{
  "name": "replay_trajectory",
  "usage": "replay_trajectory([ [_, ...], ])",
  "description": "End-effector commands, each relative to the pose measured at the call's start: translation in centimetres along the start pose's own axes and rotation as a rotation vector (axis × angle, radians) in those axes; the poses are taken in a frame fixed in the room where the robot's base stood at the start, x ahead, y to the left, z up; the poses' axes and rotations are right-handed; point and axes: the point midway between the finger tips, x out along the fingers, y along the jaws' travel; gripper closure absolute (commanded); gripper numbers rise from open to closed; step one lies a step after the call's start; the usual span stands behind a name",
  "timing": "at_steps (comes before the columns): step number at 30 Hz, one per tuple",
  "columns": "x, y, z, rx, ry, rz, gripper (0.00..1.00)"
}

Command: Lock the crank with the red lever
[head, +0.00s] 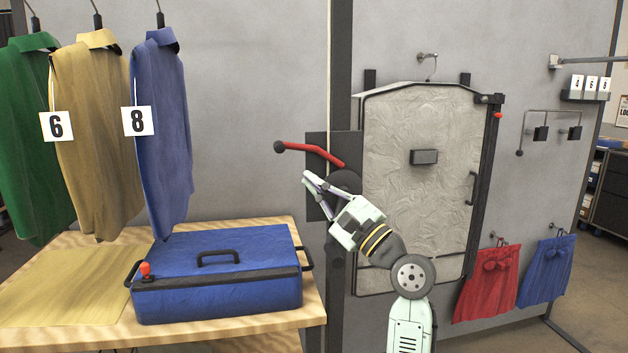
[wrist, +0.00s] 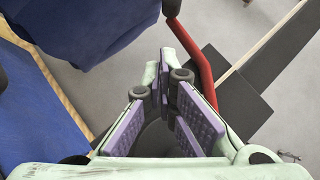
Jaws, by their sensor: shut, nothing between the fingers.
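A red bent crank arm (head: 315,149) with a black knob (head: 279,147) at its left end is mounted in front of a dark plate (head: 318,204) on the post. My gripper (head: 308,179) is just below the red arm, in front of the plate, shut and empty. In the wrist view, the red arm (wrist: 193,55) runs just right of my gripper's fingertips (wrist: 166,78), with no clear contact; the black knob (wrist: 172,7) is at the top. The dark plate (wrist: 240,107) lies behind. The crank's hub is partly hidden by my gripper. No separate locking part can be made out.
A blue case (head: 217,269) with a small red catch (head: 145,269) lies on the wooden table (head: 65,290) at left. Blue shirt (head: 160,130) hangs above it. A grey padded door (head: 420,200) stands right of the post, with a small red part (head: 498,115) at its edge.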

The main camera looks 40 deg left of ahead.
Motion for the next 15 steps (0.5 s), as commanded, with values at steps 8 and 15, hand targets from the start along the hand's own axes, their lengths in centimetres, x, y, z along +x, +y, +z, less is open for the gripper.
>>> replay_trajectory([
  [8, -6.8, 0.3, -0.2, -0.004, 0.005, -0.007, 1.00],
  [15, -9.0, 0.3, 0.0, -0.003, 0.003, -0.005, 1.00],
])
